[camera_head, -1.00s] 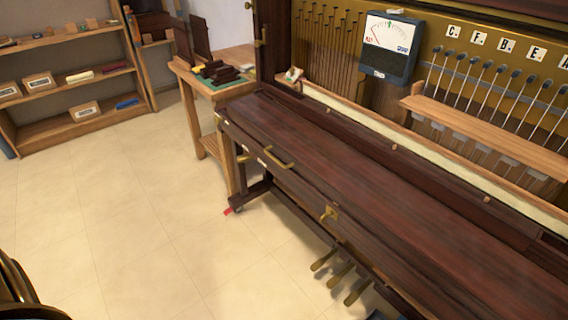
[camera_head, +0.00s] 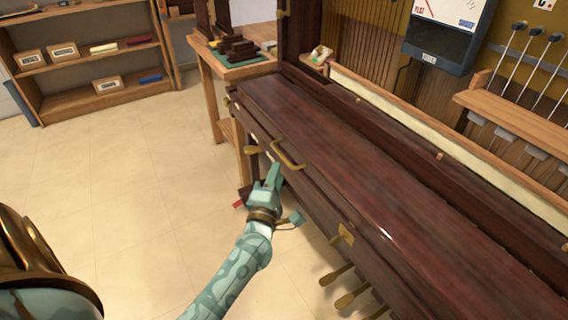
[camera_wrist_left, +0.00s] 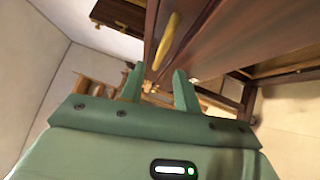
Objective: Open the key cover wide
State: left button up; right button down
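The key cover (camera_head: 345,150) is a long dark red-brown wooden lid on the piano, lying closed so that no keys show. A brass handle (camera_head: 288,155) sits on its front, towards the left end. My left gripper (camera_head: 271,172) is just in front of and below this handle. In the left wrist view, its two green fingers (camera_wrist_left: 159,80) are apart with nothing held. The brass handle (camera_wrist_left: 167,40) shows beyond the fingertips, its lower end in line with the gap; I cannot tell whether it touches. My right gripper is out of view.
A brass knob (camera_head: 254,150) and a brass latch (camera_head: 342,234) stick out from the piano front. Brass pedals (camera_head: 345,290) are below. A side table (camera_head: 235,70) stands beyond the piano's left end. A meter (camera_head: 450,35) is above. The floor at left is clear.

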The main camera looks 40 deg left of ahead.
pick_arm(q)
jog(key=b+x, duration=0.1)
jog(key=x, duration=0.4)
jog(key=shift+w+a, duration=0.1)
jog(key=shift+w, duration=0.15)
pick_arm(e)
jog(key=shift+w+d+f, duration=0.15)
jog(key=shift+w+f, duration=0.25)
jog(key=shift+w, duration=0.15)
